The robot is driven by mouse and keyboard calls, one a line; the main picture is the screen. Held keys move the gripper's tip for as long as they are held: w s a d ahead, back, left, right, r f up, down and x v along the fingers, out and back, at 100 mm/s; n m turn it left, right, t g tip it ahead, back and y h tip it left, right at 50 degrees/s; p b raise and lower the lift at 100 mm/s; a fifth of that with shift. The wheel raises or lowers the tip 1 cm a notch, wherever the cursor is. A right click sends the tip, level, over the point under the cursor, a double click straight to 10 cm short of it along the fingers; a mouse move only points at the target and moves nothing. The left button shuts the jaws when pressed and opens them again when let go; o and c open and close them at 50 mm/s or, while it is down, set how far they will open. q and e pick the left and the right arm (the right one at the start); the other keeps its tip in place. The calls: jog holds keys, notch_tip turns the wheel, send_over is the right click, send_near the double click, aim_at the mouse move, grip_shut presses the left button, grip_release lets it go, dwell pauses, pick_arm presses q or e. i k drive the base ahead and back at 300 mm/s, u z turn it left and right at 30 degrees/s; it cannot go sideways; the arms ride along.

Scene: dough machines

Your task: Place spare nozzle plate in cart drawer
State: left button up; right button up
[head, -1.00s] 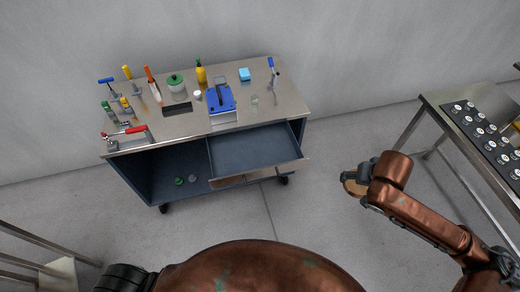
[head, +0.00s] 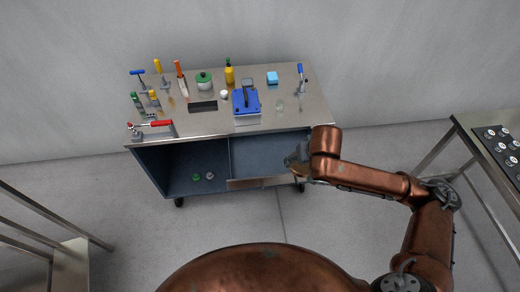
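The cart drawer (head: 255,155) is pulled open at the right of the cart's front; the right arm hides its right end. My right gripper (head: 294,161) is over the right part of the drawer, seen from above. It appears shut on the spare nozzle plate (head: 300,173), a tan-brown disc of which only a sliver shows beneath the gripper. I cannot tell how high the plate is above the drawer floor. My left gripper is not in view.
The cart's steel top (head: 215,122) holds several tools, a blue device (head: 246,102), a green-lidded pot (head: 204,81) and a yellow bottle (head: 229,72). The open lower shelf holds small green and grey pieces. A table with round parts (head: 500,142) stands at right.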

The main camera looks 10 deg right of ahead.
aim_at(272, 151)
jog(key=i, duration=0.95)
jog(key=z, duration=0.05)
